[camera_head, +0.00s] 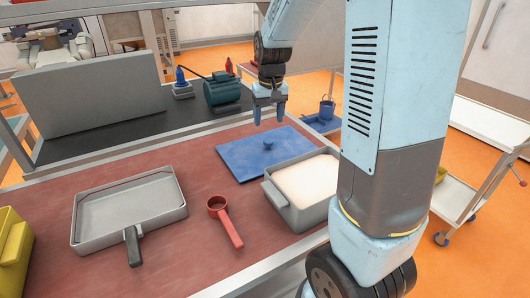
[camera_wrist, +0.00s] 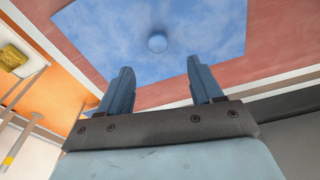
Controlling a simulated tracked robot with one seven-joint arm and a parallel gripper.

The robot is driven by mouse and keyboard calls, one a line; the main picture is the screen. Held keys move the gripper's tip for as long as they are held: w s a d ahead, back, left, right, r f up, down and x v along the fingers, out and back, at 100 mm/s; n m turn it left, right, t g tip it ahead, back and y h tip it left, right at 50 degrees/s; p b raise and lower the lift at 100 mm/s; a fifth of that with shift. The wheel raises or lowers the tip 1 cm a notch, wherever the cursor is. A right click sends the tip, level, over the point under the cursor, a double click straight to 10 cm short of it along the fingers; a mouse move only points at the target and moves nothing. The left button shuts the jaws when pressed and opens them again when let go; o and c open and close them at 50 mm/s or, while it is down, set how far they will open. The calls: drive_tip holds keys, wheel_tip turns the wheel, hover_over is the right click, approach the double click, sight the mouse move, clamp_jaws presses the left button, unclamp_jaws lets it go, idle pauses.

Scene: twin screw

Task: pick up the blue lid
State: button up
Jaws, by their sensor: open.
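The blue lid (camera_head: 249,158) is a flat rectangular plate with a small round knob (camera_head: 267,144) at its middle. It lies on the red table top (camera_head: 150,248) behind the grey container. In the wrist view the blue lid (camera_wrist: 110,45) shows ahead of the fingers, with its knob (camera_wrist: 157,43) roughly centred between them and beyond the tips. My gripper (camera_head: 270,116) points down above the back part of the lid, near the knob. It is open and empty, apart from the lid. In the wrist view my gripper (camera_wrist: 160,78) shows both fingers spread wide.
A grey container (camera_head: 283,212) with pale contents stands at the lid's front right. A red scoop (camera_head: 229,228) and a grey pan (camera_head: 82,232) lie to the left. A yellow bin (camera_head: 14,262) is at far left. A dark shelf (camera_head: 120,140) with a green motor (camera_head: 222,90) stands behind.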

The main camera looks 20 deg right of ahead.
sight(269, 141)
drive_tip(key=shift+w+d+f, duration=0.1)
drive_tip(key=shift+w+f, duration=0.05)
drive_tip(key=shift+f, duration=2.05)
drive_tip(key=shift+w+d+f, duration=0.1)
drive_tip(key=shift+w+f, duration=0.05)
drive_tip(key=shift+f, duration=2)
clamp_jaws()
